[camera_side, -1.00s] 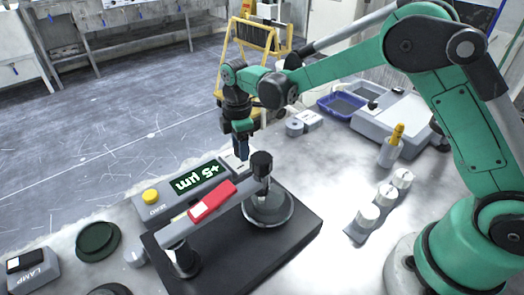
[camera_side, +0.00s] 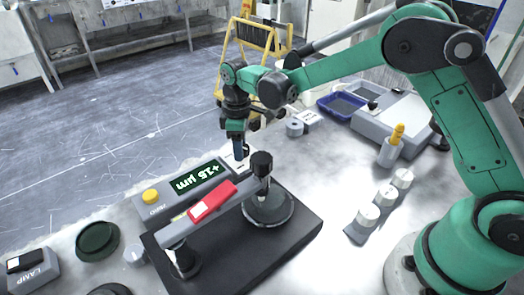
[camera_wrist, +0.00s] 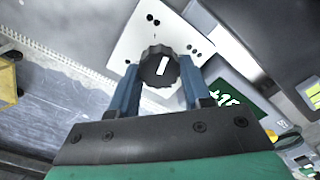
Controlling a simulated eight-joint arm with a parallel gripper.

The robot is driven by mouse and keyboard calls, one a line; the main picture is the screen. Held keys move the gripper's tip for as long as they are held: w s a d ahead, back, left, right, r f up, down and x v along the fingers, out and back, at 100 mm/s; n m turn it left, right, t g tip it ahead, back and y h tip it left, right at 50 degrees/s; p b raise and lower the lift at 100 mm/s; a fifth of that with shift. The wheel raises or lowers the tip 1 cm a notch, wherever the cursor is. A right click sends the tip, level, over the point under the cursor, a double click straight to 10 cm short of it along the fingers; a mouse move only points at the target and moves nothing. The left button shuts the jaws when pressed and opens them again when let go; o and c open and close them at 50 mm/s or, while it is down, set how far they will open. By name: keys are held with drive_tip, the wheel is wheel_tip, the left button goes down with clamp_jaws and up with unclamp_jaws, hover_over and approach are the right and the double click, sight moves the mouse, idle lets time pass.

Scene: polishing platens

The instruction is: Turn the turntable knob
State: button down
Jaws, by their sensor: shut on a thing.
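The knob is a black, ridged disc with a white bar mark (camera_wrist: 159,66), on a white plate (camera_wrist: 150,28) with black dots in the wrist view. My gripper (camera_wrist: 157,72) has a blue finger on either side of the knob and is shut on it.
A red-handled bar (camera_side: 212,201) and black post (camera_side: 261,163) stand close in front of my gripper, over a round platen (camera_side: 270,209) on a black base (camera_side: 225,262). White knobs (camera_side: 386,194) stand at right. A blue tray (camera_side: 341,106) is behind.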

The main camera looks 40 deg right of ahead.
drive_tip(key=m, duration=0.6)
drive_tip(key=shift+d+m, duration=0.1)
drive_tip(key=shift+m, duration=0.2)
drive_tip(key=m, duration=0.5)
drive_tip(key=shift+d, duration=0.1)
drive_tip(key=shift+m, duration=0.3)
drive_tip(key=shift+c, duration=1.9)
unclamp_jaws()
drive_tip(key=shift+r, duration=0.15)
drive_tip(key=shift+r, duration=2.7)
